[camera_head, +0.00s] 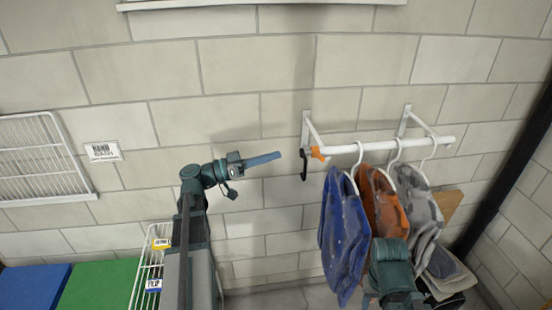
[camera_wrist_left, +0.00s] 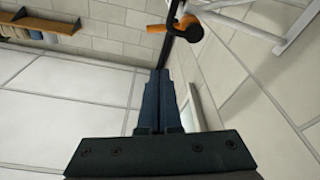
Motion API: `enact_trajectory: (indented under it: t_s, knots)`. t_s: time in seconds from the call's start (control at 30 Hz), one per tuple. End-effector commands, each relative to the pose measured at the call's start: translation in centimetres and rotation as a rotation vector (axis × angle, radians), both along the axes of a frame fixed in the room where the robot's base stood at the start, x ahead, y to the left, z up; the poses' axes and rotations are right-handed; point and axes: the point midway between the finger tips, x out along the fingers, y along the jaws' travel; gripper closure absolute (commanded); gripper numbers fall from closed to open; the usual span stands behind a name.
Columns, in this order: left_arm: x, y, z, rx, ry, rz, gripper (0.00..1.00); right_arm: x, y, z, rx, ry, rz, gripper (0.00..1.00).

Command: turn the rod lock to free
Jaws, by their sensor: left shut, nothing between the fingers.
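The rod lock (camera_head: 318,153) is a small orange part at the left end of the white hanging rod (camera_head: 440,138). A black hook-shaped piece hangs beside it. In the left wrist view the orange lock (camera_wrist_left: 185,20) shows at the top, beyond my fingertips. My left gripper (camera_head: 278,155) is shut and empty, its blue fingers pointing right towards the lock with a gap between. Its closed fingers also show in the left wrist view (camera_wrist_left: 158,75). Part of my right arm shows at the lower right of the head view; its fingers cannot be made out.
Blue (camera_head: 342,235), orange (camera_head: 385,210) and grey (camera_head: 418,210) garments hang from the rod right of the lock. Wall space around my left gripper is clear.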

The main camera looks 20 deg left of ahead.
Motion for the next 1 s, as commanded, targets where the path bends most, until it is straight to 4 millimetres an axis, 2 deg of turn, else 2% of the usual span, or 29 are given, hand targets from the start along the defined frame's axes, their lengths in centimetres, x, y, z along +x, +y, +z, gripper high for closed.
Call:
enact_trajectory:
  t_s: [0.1, 0.33, 0.4, 0.5, 0.7, 1.0]
  knots:
    - [1.6, -2.2, 0.7, 0.001, 0.0, -0.003, 1.0, 0.0, 0.0, 0.7, 0.0, 0.0, -0.001, 0.5]
    - [4.3, -5.6, 1.5, 0.0, 0.001, -0.004, 1.0, 0.0, 0.0, 1.5, 0.001, 0.0, -0.003, 0.5]
    - [4.6, -6.5, 0.2, 0.001, 0.001, -0.003, 1.0, 0.0, 0.0, 0.3, 0.0, 0.0, -0.002, 0.5]
    - [5.0, -7.5, -0.4, 0.001, 0.0, -0.001, 1.0, 0.0, 0.0, -0.3, 0.0, 0.0, 0.0, 0.5]
    - [5.4, -8.5, -0.8, 0.002, 0.0, 0.001, 1.0, 0.0, 0.0, -0.8, 0.0, 0.0, 0.001, 0.5]
    - [5.5, -8.6, -0.8, 0.001, 0.0, 0.001, 1.0, 0.0, 0.0, -0.8, 0.0, 0.0, 0.002, 0.5]
